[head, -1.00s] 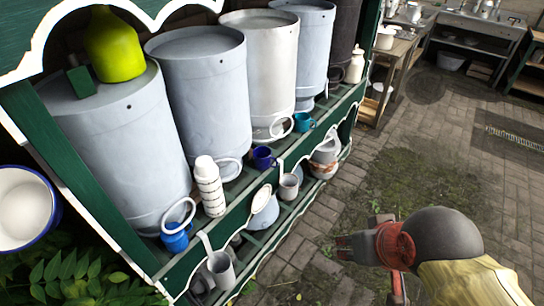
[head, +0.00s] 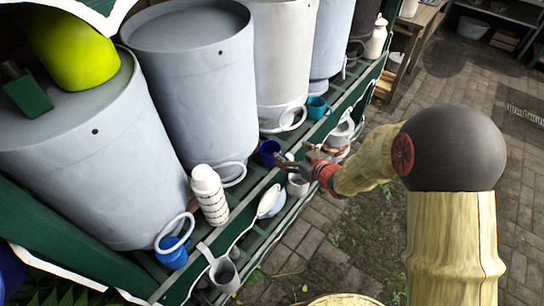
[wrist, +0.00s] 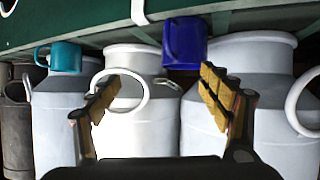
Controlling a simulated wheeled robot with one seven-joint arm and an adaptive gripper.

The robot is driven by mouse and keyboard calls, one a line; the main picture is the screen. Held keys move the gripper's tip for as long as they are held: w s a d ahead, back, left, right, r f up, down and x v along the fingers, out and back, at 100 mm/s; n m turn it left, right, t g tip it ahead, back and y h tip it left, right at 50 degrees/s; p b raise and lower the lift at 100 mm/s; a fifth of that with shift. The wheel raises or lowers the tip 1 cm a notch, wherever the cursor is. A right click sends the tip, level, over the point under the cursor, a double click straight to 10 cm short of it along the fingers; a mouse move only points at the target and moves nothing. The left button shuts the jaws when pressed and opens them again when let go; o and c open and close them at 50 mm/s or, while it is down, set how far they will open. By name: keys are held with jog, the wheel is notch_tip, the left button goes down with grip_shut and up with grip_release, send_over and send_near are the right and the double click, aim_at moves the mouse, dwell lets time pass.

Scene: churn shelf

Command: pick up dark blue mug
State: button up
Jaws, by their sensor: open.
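The dark blue mug (head: 268,152) stands on the green shelf board (head: 243,198) in front of the milk churns. It also shows in the wrist view (wrist: 185,44), above and slightly right of the middle, beyond the fingertips. My gripper (head: 283,163) is close to the mug on its outer side and partly overlaps it in the head view. In the wrist view my gripper (wrist: 160,78) is open, with its two fingers wide apart and nothing between them. The exact gap to the mug is hard to tell.
A teal mug (head: 318,107) stands farther along the shelf. A striped white container (head: 208,192) and a blue mug (head: 172,252) stand nearer. Large churns (head: 196,95) fill the back of the shelf. Pots and cups sit on the lower shelf. Paved floor (head: 335,225) lies open to the right.

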aim_at(265, 149)
jog(key=shift+n+y, duration=0.3)
jog(key=shift+y, duration=0.5)
jog(key=w+a+f+b, duration=0.1)
jog(key=a+f, duration=0.1)
jog(key=w+a+f+b, duration=0.1)
jog(key=w+a, duration=0.1)
jog(key=a, duration=0.1)
jog(key=w+a+f+b, duration=0.1)
jog(key=a+f, duration=0.1)
jog(key=shift+w+a+f, duration=0.2)
jog(key=shift+w+f, duration=0.1)
jog(key=shift+r, duration=0.1)
jog(key=c, duration=1.3)
